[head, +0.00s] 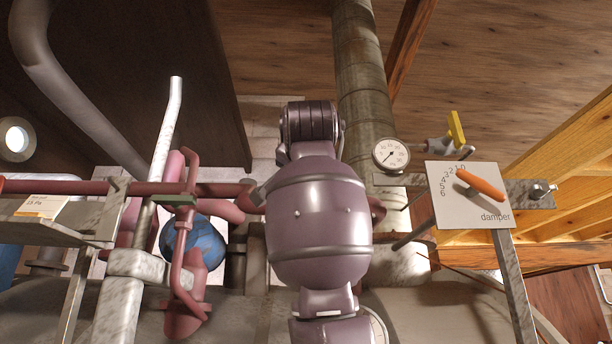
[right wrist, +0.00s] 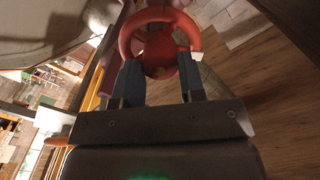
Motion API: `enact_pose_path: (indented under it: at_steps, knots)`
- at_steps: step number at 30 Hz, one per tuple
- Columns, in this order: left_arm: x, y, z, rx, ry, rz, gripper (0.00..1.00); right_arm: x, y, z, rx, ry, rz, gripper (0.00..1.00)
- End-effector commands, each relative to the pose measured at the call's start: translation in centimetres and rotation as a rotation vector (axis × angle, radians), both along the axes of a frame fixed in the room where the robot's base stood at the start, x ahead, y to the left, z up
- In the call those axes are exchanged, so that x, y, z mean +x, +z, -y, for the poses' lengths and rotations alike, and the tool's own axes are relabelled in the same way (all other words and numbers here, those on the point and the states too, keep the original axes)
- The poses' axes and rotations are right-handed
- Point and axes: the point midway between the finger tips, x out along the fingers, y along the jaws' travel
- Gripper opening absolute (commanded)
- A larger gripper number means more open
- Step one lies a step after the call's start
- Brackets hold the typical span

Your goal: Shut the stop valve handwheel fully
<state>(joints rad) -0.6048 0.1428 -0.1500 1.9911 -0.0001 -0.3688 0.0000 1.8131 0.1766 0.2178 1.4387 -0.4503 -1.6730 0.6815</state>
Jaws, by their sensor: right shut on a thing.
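The red stop valve handwheel (right wrist: 160,14) shows in the right wrist view as a ring at the top centre. My right gripper (right wrist: 160,62) has its two dark fingers on either side of the wheel's near part and is shut on it. The contact at the fingertips is partly dark. In the head view my purple arm fills the middle and hides the handwheel and the right gripper. My left gripper is in neither view. How far the wheel is turned cannot be told.
A red pipe (head: 80,187) runs in from the left in the head view. A round gauge (head: 391,154), a yellow lever (head: 456,129) and a damper plate (head: 470,212) with an orange handle (head: 481,184) stand right of my arm. A blue round vessel (head: 207,243) sits low left.

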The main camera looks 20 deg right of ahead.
Motion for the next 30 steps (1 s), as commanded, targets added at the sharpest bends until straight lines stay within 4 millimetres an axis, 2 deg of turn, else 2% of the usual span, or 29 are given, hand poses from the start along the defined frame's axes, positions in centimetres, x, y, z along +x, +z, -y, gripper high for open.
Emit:
enact_pose_path:
  at_steps: [18, 30]
  knots:
    - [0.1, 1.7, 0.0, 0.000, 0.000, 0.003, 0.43, 0.1, -0.1, -0.1, 0.525, 0.001, 0.144, 0.13]
    - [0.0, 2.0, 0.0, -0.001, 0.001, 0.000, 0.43, 0.1, -0.2, -0.1, 0.696, 0.000, 0.193, 0.13]
